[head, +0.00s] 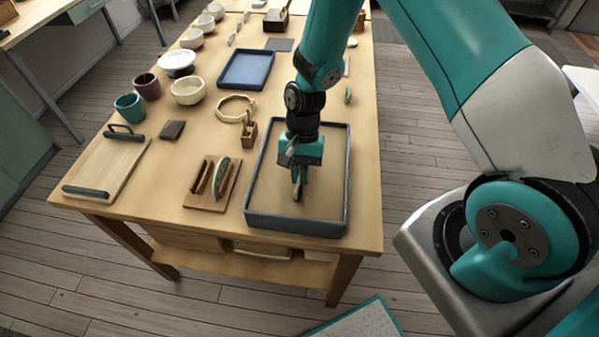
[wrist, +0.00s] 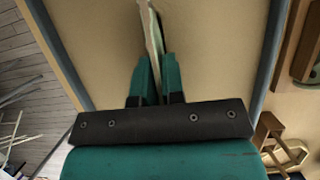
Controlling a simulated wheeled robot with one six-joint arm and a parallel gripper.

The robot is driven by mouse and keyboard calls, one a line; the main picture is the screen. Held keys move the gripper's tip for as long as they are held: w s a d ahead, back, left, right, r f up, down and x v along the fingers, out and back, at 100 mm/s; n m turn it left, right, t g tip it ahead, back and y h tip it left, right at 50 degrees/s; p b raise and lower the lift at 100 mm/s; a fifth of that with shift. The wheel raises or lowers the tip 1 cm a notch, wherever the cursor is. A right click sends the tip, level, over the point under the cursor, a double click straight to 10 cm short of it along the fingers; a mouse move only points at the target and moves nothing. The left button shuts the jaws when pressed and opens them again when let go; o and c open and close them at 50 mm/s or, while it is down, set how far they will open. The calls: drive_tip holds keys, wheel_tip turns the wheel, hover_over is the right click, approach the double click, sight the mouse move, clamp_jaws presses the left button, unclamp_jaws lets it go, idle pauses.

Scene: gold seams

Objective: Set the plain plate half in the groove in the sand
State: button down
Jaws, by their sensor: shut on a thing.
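My gripper (head: 299,167) is over the sand tray (head: 252,222), a blue-grey walled box with tan sand (head: 275,185). It is shut on a pale green plate half (head: 298,190), which stands on edge, seen nearly edge-on. In the wrist view the plate half (wrist: 152,30) sits between the two teal fingertips (wrist: 154,70) and reaches away from them over the sand. I cannot tell whether its lower edge touches the sand. The groove is not visible; the plate and gripper may hide it. Another green plate half (head: 221,176) stands in a wooden rack (head: 205,200) left of the tray.
A small wooden holder (head: 249,132) stands by the tray's left wall, with a pale ring (head: 236,109) behind it. A board with dark handles (head: 108,165), cups, bowls (head: 187,91) and a blue tray (head: 247,69) occupy the table's left and back. The table's right edge is close to the sand tray.

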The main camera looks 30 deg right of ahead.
drive_tip(key=shift+f, duration=0.2)
idle(0.4)
drive_tip(key=c, duration=0.7)
unclamp_jaws()
drive_tip(key=shift+o, duration=0.2)
drive_tip(key=shift+r+p, duration=2.45)
drive_tip(key=shift+r, duration=0.55)
drive_tip(key=shift+r, duration=0.1)
